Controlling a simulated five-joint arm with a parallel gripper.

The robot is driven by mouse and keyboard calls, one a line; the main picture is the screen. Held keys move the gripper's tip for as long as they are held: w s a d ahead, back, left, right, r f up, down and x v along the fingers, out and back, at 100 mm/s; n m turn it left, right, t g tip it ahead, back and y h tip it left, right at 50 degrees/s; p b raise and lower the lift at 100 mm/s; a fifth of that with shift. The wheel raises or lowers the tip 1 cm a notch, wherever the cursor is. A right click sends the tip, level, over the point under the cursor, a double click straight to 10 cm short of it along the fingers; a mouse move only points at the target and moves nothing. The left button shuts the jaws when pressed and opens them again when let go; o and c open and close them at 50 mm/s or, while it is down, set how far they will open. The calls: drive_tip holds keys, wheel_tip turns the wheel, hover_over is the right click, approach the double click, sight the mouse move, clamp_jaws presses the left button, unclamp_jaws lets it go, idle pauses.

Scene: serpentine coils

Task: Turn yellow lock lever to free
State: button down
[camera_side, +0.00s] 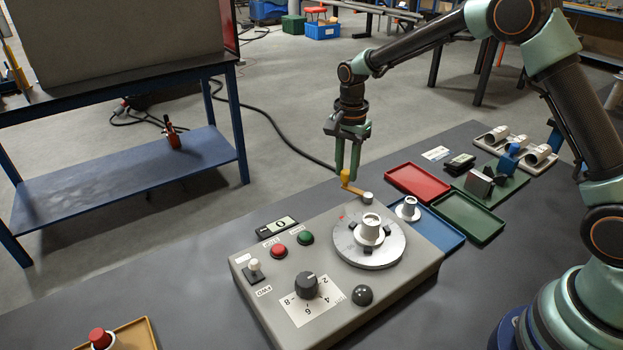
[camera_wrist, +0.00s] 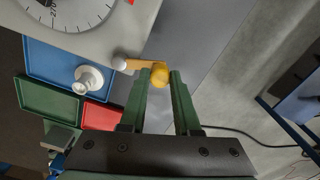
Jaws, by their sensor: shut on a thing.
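The yellow lock lever (camera_side: 355,189) sits at the far corner of the grey machine box, next to the round dial plate. Its yellow knob stands up at the outer end of the arm, and its grey pivot (camera_side: 367,198) is at the other end. My gripper (camera_side: 347,178) points down from above and is shut on the knob. In the wrist view the knob (camera_wrist: 159,76) sits between the green fingertips, and the lever arm (camera_wrist: 137,64) runs left to the pivot. In that view the knob lies out beyond the box edge.
The grey box (camera_side: 232,262) carries a dial plate (camera_side: 345,247) with a white stepped part, red and green buttons, a black knob and a toggle. Blue (camera_side: 440,232), red (camera_side: 417,180) and green (camera_side: 470,217) trays lie to the right. Bare table lies behind the box.

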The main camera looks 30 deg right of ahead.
drive_tip(key=shift+w+d+r, duration=0.1)
drive_tip(key=shift+r, duration=0.05)
drive_tip(key=c, duration=0.6)
unclamp_jaws()
drive_tip(key=shift+r, duration=6)
